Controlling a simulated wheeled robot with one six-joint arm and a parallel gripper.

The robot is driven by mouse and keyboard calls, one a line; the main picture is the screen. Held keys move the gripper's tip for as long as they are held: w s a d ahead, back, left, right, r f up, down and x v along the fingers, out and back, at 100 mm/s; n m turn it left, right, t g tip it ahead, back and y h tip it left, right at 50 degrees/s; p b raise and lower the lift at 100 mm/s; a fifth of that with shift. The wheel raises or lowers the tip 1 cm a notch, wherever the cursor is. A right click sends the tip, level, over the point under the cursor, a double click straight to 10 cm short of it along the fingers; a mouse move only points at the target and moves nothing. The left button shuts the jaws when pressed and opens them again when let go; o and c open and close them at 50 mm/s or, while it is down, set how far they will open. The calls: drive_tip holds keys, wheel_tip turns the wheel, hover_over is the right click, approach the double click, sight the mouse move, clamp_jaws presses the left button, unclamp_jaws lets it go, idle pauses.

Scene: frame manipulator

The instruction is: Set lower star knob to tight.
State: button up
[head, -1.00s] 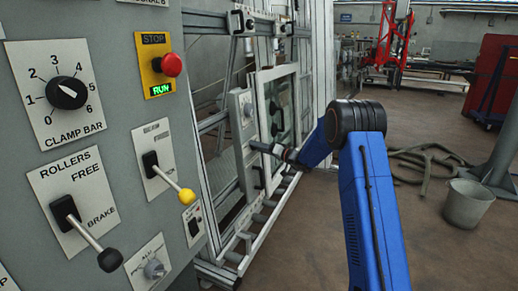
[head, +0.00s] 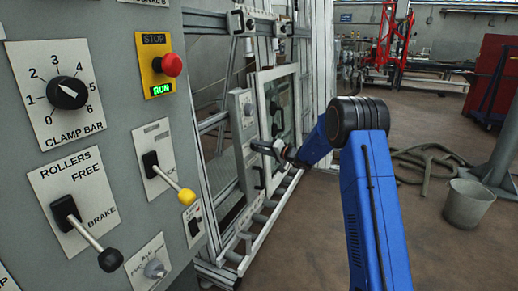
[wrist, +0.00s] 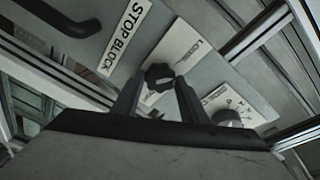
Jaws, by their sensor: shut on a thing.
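The dark star knob (wrist: 158,73) sits on a pale label plate (wrist: 178,52) in the wrist view. The plate's lettering is too small and tilted to read. My gripper (wrist: 157,88) has a finger on each side of the knob and is shut on it. In the head view my gripper (head: 263,147) is at the grey control panel (head: 240,130) on the frame, and the star knob is hidden behind it.
A round dial knob (wrist: 228,117) sits beside the star knob. A STOP BLOCK label (wrist: 123,35) and a dark handle (wrist: 58,18) are also near. In the head view, a large control panel (head: 120,130) stands at the left.

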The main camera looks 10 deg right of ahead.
drive_tip(key=m+g, duration=0.2)
drive_tip(key=m, duration=0.5)
drive_tip(key=m+g, duration=0.2)
drive_tip(key=m, duration=0.6)
drive_tip(key=m+g+y, duration=0.1)
drive_tip(key=m, duration=0.7)
drive_tip(key=shift+w+d+r+g, duration=0.15)
drive_tip(key=shift+w+d+g, duration=0.15)
drive_tip(key=shift+w+g, duration=0.1)
idle(0.3)
drive_tip(key=o, duration=1)
drive_tip(key=shift+o, duration=0.2)
drive_tip(key=v, duration=1.7)
drive_tip(key=shift+d, duration=0.25)
